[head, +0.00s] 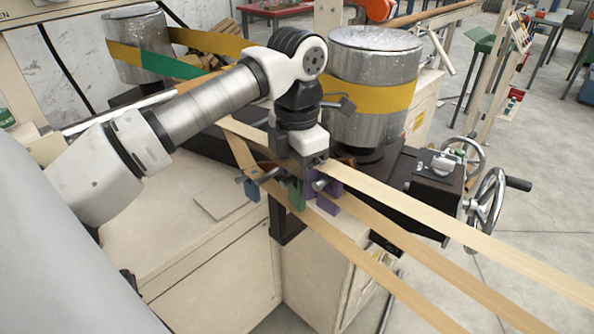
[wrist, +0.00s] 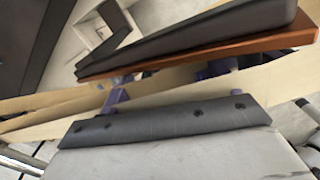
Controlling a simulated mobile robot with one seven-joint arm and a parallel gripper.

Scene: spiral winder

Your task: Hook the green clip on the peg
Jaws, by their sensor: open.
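The green clip (head: 297,194) sits low among the tan strips, just below my gripper in the head view. A purple clip (head: 327,193) is close on its right and a blue clip (head: 251,188) on its left. My gripper (head: 300,172) is over this cluster with its jaws apart. In the wrist view, the open jaws (wrist: 165,88) lie on either side of a tan strip, with purple parts (wrist: 117,97) showing between them. I cannot make out the green clip there. Short metal pegs (head: 321,184) show beside the clips; which one the task means is unclear.
Long tan strips (head: 440,215) run from the clips to the lower right. A metal drum (head: 372,85) with a yellow band stands close behind my wrist. Handwheels (head: 487,198) are at the right.

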